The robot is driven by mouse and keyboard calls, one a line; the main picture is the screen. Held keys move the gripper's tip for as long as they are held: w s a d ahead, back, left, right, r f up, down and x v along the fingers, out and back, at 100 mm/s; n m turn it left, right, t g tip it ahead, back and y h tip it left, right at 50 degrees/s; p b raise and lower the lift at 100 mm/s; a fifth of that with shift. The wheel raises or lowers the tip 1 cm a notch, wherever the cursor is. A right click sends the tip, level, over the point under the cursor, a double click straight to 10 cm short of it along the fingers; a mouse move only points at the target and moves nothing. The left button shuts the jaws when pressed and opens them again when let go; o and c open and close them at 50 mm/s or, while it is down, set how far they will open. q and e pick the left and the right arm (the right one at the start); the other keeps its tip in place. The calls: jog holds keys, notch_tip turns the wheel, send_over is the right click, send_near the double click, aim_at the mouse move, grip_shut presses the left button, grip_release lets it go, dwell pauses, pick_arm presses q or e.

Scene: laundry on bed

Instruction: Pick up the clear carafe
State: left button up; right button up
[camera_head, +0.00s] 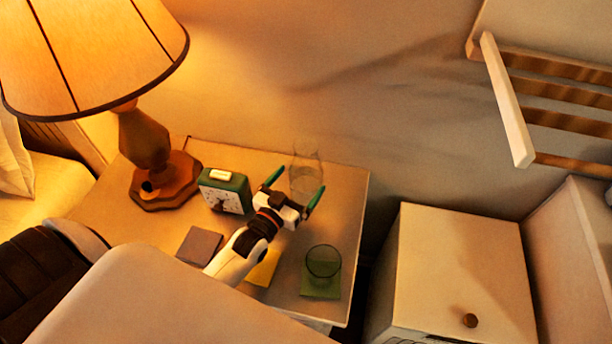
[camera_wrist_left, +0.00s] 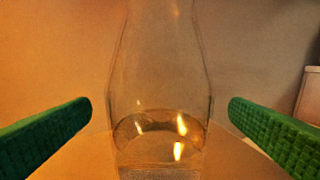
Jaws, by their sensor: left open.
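The clear carafe (camera_head: 306,172) stands upright near the back right of the bedside table (camera_head: 345,190). My left gripper (camera_head: 295,186) is open, with its green fingers pointing toward the carafe. In the left wrist view the carafe (camera_wrist_left: 160,85) fills the middle, between the two open fingertips (camera_wrist_left: 160,103). Gaps show on both sides, so neither finger appears to touch it. Its top runs out of the wrist view. My right gripper does not show.
A green clock (camera_head: 225,191) stands left of the gripper, near a lamp (camera_head: 150,150). A glass (camera_head: 323,262) sits on a green coaster (camera_head: 320,290) at the front right. A brown coaster (camera_head: 199,245) and a yellow one (camera_head: 263,268) lie near my arm. A cabinet (camera_head: 455,260) stands to the right.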

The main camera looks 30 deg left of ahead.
pick_arm(q)
jog(key=w, duration=0.4)
jog(key=shift+w+d+f, duration=0.1)
jog(key=shift+d+f, duration=0.05)
jog(key=shift+f, duration=0.15)
jog(key=c, duration=1.3)
jog(key=shift+r, duration=0.15)
jog(key=c, duration=0.3)
jog(key=shift+r, duration=0.2)
